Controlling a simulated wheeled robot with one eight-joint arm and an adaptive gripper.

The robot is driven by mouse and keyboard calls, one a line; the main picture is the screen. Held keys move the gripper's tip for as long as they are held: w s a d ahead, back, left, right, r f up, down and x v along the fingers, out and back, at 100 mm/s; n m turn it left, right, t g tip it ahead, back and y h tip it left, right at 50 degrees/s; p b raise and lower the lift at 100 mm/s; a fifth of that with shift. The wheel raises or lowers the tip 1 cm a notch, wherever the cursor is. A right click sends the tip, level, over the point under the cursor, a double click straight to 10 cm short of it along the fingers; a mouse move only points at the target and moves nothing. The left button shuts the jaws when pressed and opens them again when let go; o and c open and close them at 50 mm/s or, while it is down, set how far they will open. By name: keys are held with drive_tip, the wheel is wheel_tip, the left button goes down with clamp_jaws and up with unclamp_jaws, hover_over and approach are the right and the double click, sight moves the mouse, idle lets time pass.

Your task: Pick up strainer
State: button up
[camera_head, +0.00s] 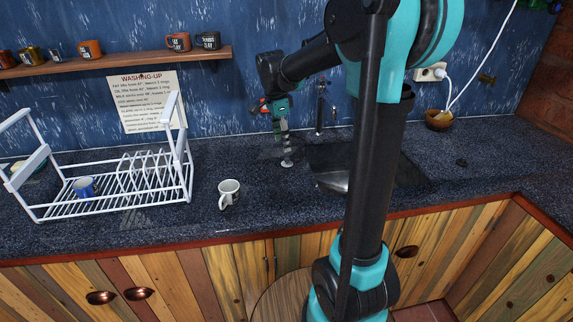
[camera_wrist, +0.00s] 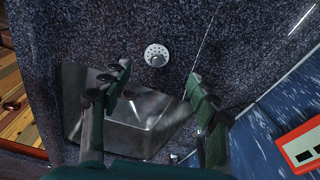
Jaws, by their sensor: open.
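The strainer (camera_head: 287,163) is a small, round, pale disc lying on the dark speckled countertop just left of the sink. In the wrist view the strainer (camera_wrist: 157,55) shows a ring of holes and a knob at its centre. My gripper (camera_head: 286,150) points down above the strainer in the head view. In the wrist view my gripper (camera_wrist: 157,74) has its fingers spread wide, with nothing between them. The strainer appears between and just beyond the fingertips. I cannot tell the exact height of the fingertips above it.
The metal sink (camera_head: 330,181) lies to the right, partly behind my arm, with a tap (camera_head: 320,108) behind it. A mug (camera_head: 229,194) stands left of the strainer. A white dish rack (camera_head: 120,208) holds a blue mug (camera_head: 84,187). A wooden bowl (camera_head: 438,120) stands back right.

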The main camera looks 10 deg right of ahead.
sight(287, 159)
drive_tip(key=shift+s+d+f, duration=0.1)
drive_tip(key=shift+d+f, duration=0.15)
drive_tip(key=shift+f, duration=1.05)
drive_tip(key=shift+w+d+f, duration=0.1)
drive_tip(key=shift+d+f, duration=0.15)
drive_tip(key=shift+f, duration=1)
drive_tip(key=shift+s+d+f, duration=0.1)
drive_tip(key=shift+d+f, duration=0.15)
drive_tip(key=shift+f, duration=1.05)
drive_tip(key=shift+c, duration=0.4)
drive_tip(key=c, duration=1)
drive_tip(key=shift+r, duration=0.1)
drive_tip(key=shift+c, duration=0.2)
